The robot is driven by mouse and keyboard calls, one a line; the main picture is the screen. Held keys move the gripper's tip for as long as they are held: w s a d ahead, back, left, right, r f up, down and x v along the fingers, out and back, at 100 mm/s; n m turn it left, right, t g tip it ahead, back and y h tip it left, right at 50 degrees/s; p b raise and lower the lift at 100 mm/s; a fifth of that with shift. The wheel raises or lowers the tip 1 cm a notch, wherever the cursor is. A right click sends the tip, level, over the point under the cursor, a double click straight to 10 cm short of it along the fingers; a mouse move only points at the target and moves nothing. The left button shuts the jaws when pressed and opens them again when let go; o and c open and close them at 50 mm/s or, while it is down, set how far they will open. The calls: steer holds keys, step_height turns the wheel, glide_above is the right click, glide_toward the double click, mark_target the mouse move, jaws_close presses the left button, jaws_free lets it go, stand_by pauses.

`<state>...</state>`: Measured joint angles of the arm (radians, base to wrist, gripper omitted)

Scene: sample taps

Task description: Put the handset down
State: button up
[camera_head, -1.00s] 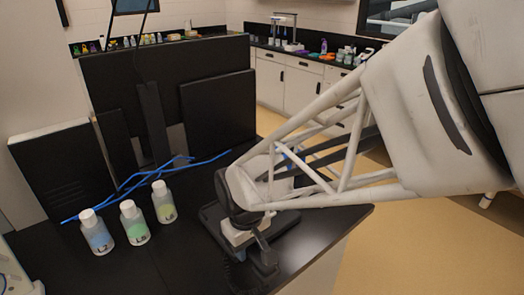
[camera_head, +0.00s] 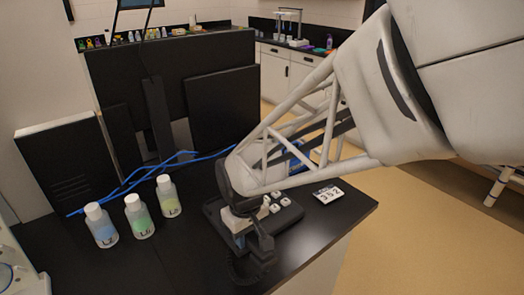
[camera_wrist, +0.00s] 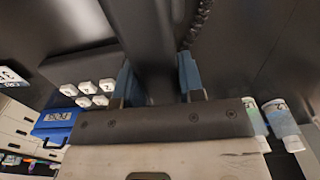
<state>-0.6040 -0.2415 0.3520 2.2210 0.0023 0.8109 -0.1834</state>
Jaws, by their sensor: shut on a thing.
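The dark handset (camera_wrist: 148,35) runs between the blue-padded fingers of my gripper (camera_wrist: 155,82) in the wrist view. In the head view my gripper (camera_head: 242,225) is shut on the handset (camera_head: 262,243), at the left front part of the black phone base (camera_head: 292,217). The base, with several white keys, also shows left of the handset in the wrist view (camera_wrist: 55,68). A coiled cord (camera_wrist: 200,22) hangs by the handset. My gripper hides part of the base, and I cannot tell whether the handset touches it.
Several labelled bottles (camera_head: 135,217) stand left of the phone. Blue tubing (camera_head: 140,175) lies behind them. A white number card (camera_head: 328,194) lies right of the base near the bench edge. A blue box (camera_head: 298,155) is partly hidden behind my arm. Dark panels stand at the back.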

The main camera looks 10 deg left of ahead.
steer(key=w+a, duration=0.2)
steer(key=w, duration=0.1)
steer(key=w+a, duration=0.2)
steer(key=w, duration=0.2)
steer(key=w+a+f, duration=0.1)
steer(key=w+a, duration=0.2)
steer(key=shift+w, duration=0.25)
steer(key=shift+f, duration=0.1)
steer(key=shift+f, duration=1.7)
steer(key=shift+f, duration=0.15)
steer(key=o, duration=1.1)
steer(key=shift+c, duration=0.2)
step_height(320, 180, up, 12)
